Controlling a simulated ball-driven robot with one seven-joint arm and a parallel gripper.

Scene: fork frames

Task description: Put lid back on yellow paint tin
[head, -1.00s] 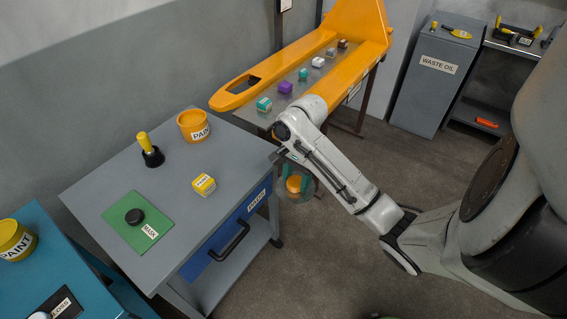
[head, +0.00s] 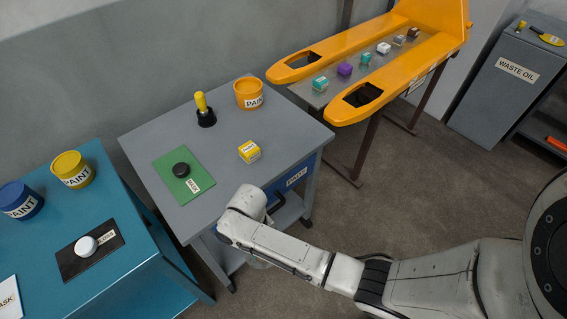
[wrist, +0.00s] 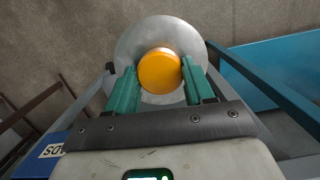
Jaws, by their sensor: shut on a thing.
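The yellow paint tin (head: 73,170) stands upright at the back of the teal table, left in the head view, labelled PAINT. In the wrist view my gripper (wrist: 160,82) has green fingers shut on the orange-yellow knob (wrist: 158,69) of a round grey metal lid (wrist: 128,45). The lid is held over open floor, away from the tin. In the head view my wrist hides the fingers and most of the lid, in front of the grey workbench.
A blue tin (head: 21,201) and a black mat with a white knob (head: 86,246) are on the teal table (head: 130,225).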

